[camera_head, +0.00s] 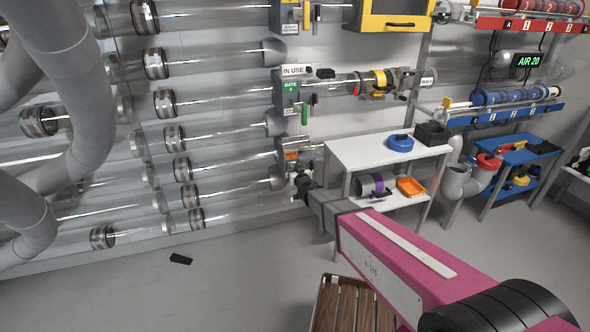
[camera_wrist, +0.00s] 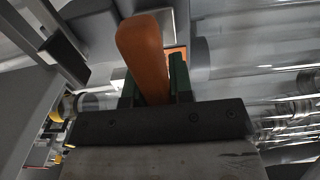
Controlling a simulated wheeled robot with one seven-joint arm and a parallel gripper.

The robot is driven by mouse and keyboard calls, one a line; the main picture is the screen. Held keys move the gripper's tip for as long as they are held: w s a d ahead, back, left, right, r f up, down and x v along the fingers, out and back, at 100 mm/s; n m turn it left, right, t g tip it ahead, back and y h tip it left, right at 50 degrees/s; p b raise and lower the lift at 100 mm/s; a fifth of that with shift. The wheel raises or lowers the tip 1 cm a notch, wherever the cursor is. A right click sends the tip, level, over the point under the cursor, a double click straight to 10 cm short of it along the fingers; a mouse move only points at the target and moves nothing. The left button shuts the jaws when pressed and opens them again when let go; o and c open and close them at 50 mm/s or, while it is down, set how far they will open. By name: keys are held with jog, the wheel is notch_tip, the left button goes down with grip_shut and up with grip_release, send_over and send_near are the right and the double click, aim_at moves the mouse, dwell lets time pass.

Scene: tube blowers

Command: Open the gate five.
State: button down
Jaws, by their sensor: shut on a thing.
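A grey gate box with an orange label (camera_head: 291,155) sits on the wall tubes, just beyond my arm's end; its number is too small to read. In the wrist view, an orange handle (camera_wrist: 143,45) stands between the dark green fingers of my gripper (camera_wrist: 155,88). The gripper is shut on this handle, whose rounded end points up in the picture. In the head view, my gripper (camera_head: 302,184) is at the lower part of that box, and the handle is hidden there.
Above is a gate box with a green label (camera_head: 290,88) and a green handle, beside an "IN USE" sign (camera_head: 293,70). Clear tubes (camera_head: 230,145) run left along the wall. A white shelf table (camera_head: 370,152) stands close right of my gripper; a wooden crate (camera_head: 350,305) is below my arm.

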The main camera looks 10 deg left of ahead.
jog(key=v, duration=0.9)
jog(key=shift+a, duration=0.1)
jog(key=c, duration=1)
grip_release()
jog(key=v, duration=1)
jog(key=shift+s, duration=0.35)
